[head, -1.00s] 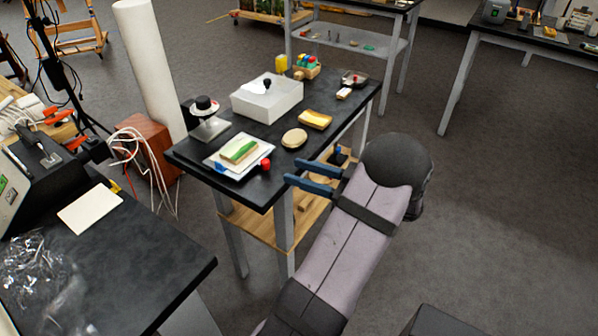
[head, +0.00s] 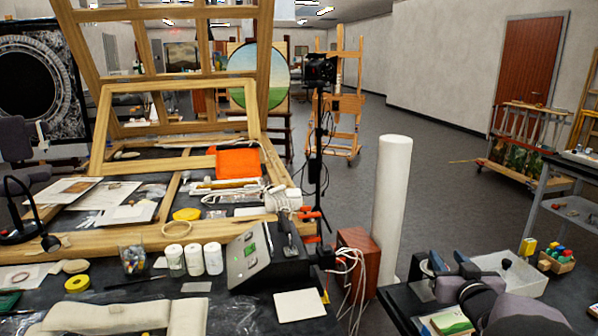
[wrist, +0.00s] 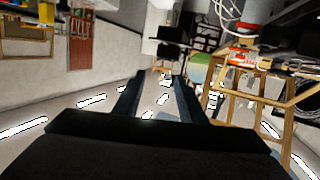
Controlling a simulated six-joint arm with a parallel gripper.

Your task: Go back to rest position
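My gripper (head: 443,263) shows at the lower right of the head view, over the near part of the right-hand black table (head: 398,306). In the wrist view my gripper (wrist: 156,82) has its two dark fingers well apart, with nothing between them. Past the fingers the wrist view looks into the open room and touches no object. Part of my arm covers some of the right-hand table.
The right table holds a white box (head: 522,277), a yellow tub (head: 528,246) and a green-topped block (head: 450,321) beside my arm. A tall white column (head: 392,205) and red-brown box (head: 358,262) stand left of it. The left table is crowded; floor behind (head: 440,160) is clear.

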